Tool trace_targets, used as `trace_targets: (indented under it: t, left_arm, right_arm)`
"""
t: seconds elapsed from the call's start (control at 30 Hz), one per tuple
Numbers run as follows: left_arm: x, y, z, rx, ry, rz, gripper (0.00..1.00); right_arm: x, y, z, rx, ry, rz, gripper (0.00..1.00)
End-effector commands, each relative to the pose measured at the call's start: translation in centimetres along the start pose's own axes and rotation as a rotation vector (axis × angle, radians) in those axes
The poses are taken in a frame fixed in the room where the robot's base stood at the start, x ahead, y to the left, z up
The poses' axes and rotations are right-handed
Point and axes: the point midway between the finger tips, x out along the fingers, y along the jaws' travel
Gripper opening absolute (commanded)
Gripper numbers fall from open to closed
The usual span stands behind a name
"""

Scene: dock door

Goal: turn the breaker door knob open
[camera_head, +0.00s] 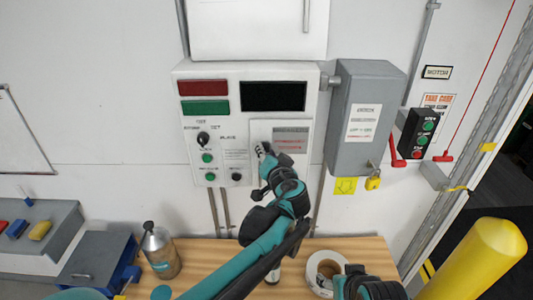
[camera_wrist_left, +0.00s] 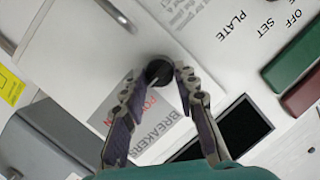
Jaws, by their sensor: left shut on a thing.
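The breaker door (camera_head: 301,164) is a pale panel with a grey and red label, on the right part of the white control box (camera_head: 222,72). It looks closed. In the left wrist view the door (camera_wrist_left: 125,84) carries "BREAKERS" and "POWER" lettering. The dark round knob (camera_wrist_left: 159,72) sits between my left fingertips. My left gripper (camera_head: 265,151) is at the door's left side and is shut on the knob; it also shows in the wrist view (camera_wrist_left: 167,76). In the head view the gripper hides the knob. No right gripper fingers show.
A grey box (camera_head: 366,100) with a yellow padlock (camera_head: 373,181) hangs to the right. Below, a wooden bench (camera_head: 205,258) holds a bottle (camera_head: 160,252) and a tape roll (camera_head: 325,268). A yellow post (camera_head: 481,262) stands at the lower right.

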Motion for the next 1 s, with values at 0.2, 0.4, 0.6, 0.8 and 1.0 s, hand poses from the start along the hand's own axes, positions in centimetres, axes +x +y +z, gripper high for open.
trace_targets:
  t: [0.2,0.4,0.6,0.8,1.0]
  left_arm:
    - [0.0,0.1,0.1,-0.002,-0.002,0.001,0.45]
    - [0.0,0.0,0.1,-0.002,-0.001,0.001,0.5]
    - [-0.5,0.0,0.0,-0.001,0.0,0.001,0.5]
    - [-3.8,0.1,0.0,0.0,0.001,0.003,0.5]
    - [-8.3,0.2,0.0,0.0,0.002,0.005,0.5]
  right_arm:
    - [0.0,0.0,0.0,0.0,0.0,0.0,0.62]
    - [0.0,0.0,0.0,0.0,0.0,0.0,0.62]
    - [0.0,0.0,0.0,0.0,0.0,0.0,0.62]
    - [0.0,0.0,0.0,0.0,0.0,0.0,0.62]
    - [0.0,0.0,0.0,0.0,0.0,0.0,0.62]
